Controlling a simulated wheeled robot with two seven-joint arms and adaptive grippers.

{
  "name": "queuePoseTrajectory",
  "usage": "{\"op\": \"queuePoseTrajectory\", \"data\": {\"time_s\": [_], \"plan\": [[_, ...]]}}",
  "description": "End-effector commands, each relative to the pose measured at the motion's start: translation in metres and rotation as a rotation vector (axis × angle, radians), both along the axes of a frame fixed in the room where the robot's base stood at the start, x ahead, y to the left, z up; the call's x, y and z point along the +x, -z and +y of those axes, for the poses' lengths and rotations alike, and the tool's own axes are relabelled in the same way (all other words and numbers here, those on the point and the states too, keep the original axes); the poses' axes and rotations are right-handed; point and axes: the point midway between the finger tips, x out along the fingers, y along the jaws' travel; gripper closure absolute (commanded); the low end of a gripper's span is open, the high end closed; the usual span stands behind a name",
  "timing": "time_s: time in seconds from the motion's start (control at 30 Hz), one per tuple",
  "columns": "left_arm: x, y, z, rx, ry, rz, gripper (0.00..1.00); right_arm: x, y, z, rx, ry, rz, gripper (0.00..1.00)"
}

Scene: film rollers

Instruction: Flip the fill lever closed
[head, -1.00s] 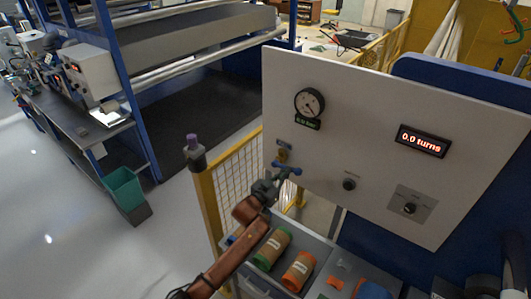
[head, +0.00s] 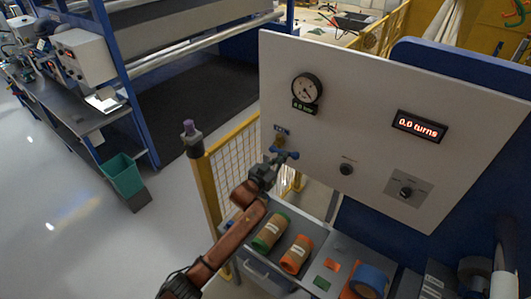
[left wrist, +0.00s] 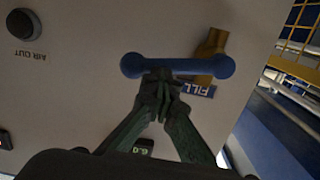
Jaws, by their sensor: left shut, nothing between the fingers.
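The fill lever (head: 284,153) is a blue bar with rounded ends on the white panel (head: 370,120), below the gauge. In the left wrist view the lever (left wrist: 185,67) lies across the picture beside a brass valve body (left wrist: 212,42) and a blue FILL label (left wrist: 198,89). My left gripper (head: 268,170) is shut and empty at the lever. In the left wrist view its fingertips (left wrist: 158,84) meet at the bar's lower edge, left of the label; I cannot tell whether they touch it. My right gripper is not in view.
The panel carries a round gauge (head: 307,88), a "0.0 turns" display (head: 420,126), a black button (head: 347,169) and a selector knob (head: 405,192). Below it a grey bench holds a green-ended roll (head: 270,232) and an orange-ended roll (head: 296,255). A yellow fence post (head: 206,195) stands left.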

Motion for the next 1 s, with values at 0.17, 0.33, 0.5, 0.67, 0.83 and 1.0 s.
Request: {"op": "queuePoseTrajectory", "data": {"time_s": [0.17,0.33,0.5,0.67,0.83,1.0], "plan": [[-0.002,-0.034,0.005,-0.003,0.003,-0.009,1.00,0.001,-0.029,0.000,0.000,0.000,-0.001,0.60],[-0.018,-0.035,0.020,-0.004,0.002,-0.009,1.00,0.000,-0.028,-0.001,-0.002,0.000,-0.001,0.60],[-0.044,-0.035,0.036,-0.003,0.003,-0.007,1.00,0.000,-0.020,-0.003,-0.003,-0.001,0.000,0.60],[-0.066,-0.036,0.051,-0.002,0.004,-0.007,1.00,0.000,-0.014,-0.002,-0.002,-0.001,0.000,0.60],[-0.080,-0.038,0.061,-0.002,0.003,-0.007,1.00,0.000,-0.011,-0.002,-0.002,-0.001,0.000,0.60],[-0.085,-0.040,0.064,-0.003,0.004,-0.007,1.00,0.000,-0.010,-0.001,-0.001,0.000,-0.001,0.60]]}}
